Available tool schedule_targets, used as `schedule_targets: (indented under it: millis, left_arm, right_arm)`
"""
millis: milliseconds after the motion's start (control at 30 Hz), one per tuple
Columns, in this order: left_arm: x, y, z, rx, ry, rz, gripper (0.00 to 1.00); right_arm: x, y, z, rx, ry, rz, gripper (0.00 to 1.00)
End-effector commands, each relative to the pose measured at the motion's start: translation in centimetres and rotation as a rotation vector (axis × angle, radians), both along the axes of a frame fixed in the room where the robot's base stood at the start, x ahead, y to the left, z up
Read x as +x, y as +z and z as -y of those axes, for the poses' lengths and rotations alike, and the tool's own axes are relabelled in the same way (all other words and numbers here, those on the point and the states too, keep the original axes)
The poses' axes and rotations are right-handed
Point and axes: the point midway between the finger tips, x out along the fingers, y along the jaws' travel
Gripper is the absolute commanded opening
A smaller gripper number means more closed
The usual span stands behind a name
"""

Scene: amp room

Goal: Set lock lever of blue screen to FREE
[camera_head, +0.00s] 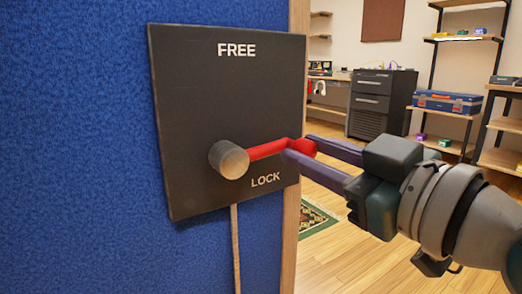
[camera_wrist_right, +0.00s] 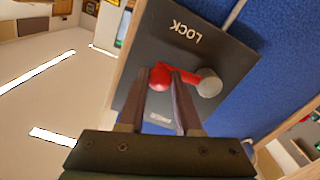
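A dark square panel (camera_head: 190,110) is on the blue screen (camera_head: 90,150), with FREE (camera_head: 237,50) printed at its top and LOCK (camera_head: 265,181) at its lower right. A red lever (camera_head: 266,150) runs from a round metal pivot (camera_head: 229,160) rightward and slightly up, its end just above LOCK. My right gripper (camera_head: 297,146) has its fingers on both sides of the lever's red end. The right wrist view also shows the red end (camera_wrist_right: 160,77) between the fingertips; whether they grip it is unclear. My left gripper is not in view.
The screen's wooden edge post (camera_head: 291,220) stands right beside the panel. Beyond it are open wooden floor (camera_head: 350,250), a dark cabinet (camera_head: 382,100) and shelves with a blue case (camera_head: 447,102), well away from the arm.

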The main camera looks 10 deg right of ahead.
Motion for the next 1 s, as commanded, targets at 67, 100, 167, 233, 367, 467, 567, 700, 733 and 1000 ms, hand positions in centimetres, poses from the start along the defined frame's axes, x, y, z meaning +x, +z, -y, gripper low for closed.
schedule_targets:
  millis: [67, 100, 167, 233, 367, 467, 567, 700, 733, 1000]
  left_arm:
    - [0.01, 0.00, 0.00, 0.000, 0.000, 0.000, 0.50]
    - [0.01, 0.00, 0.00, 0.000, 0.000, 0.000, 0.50]
    - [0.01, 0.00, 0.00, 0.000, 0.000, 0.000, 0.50]
    - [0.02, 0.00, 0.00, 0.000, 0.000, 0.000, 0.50]
    - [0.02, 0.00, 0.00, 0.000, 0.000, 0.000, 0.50]
    - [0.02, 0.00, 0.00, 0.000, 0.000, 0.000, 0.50]
    - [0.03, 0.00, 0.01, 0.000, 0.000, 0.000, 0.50]
    - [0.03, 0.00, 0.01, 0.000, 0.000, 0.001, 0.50]
    - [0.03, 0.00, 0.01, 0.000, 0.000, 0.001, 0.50]
    - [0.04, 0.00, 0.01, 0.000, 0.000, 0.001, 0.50]
  right_arm:
    - [-0.01, -0.01, 0.01, 0.000, 0.000, 0.000, 0.22]
    - [-0.01, -0.01, 0.01, 0.000, 0.000, 0.000, 0.17]
    - [-0.01, -0.01, 0.01, 0.000, 0.000, 0.000, 0.10]
    - [-0.01, -0.01, 0.01, 0.000, 0.000, 0.000, 0.03]
    - [-0.02, -0.02, 0.01, 0.000, 0.000, 0.000, 0.00]
    - [-0.02, -0.02, 0.01, 0.000, 0.000, 0.000, 0.00]
    - [-0.02, -0.02, 0.01, 0.000, 0.000, 0.000, 0.00]
    - [-0.01, -0.02, 0.01, 0.000, 0.000, 0.000, 0.00]
    - [-0.01, -0.02, 0.01, 0.000, 0.000, 0.000, 0.00]
    - [-0.01, -0.02, 0.01, 0.000, 0.000, 0.000, 0.00]
